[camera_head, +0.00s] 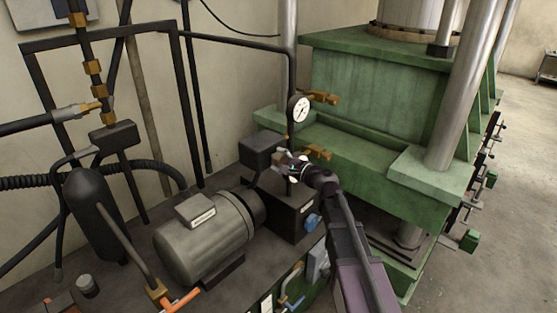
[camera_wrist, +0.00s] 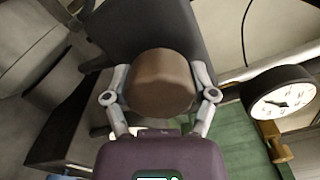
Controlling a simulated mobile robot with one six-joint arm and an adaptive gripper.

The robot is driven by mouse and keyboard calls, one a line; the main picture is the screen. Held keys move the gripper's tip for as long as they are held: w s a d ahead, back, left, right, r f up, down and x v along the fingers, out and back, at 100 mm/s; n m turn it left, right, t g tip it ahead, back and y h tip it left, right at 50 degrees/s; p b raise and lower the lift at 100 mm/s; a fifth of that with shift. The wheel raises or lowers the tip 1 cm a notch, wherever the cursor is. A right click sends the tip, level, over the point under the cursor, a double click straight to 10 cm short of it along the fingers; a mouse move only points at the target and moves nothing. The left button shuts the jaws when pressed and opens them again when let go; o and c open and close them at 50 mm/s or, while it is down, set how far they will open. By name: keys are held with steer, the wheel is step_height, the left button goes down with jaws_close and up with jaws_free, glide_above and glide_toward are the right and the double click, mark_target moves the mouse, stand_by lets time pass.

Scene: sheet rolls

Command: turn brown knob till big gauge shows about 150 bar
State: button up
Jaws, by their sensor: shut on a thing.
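The brown knob (camera_wrist: 161,78) is a rounded, many-sided cap in the middle of the wrist view, in front of a dark block. My gripper (camera_head: 287,163) has its two light grey fingers on either side of the knob and is shut on it. In the head view the knob is mostly hidden by the gripper. The big gauge (camera_head: 299,109), white-faced with a black rim, stands on a dark pipe above and behind the gripper. It also shows at the right of the wrist view (camera_wrist: 284,94), tilted. Its scale is too small to read.
A grey motor (camera_head: 205,238) lies left of my arm. A dark box with a blue knob (camera_head: 312,221) is just below the gripper. Brass fittings (camera_head: 318,152) stick out close to the right of the gripper. The green press (camera_head: 380,100) fills the right side.

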steer(key=o, duration=1)
steer(key=shift+w, duration=0.15)
steer(key=shift+o, duration=0.2)
steer(key=v, duration=1.2)
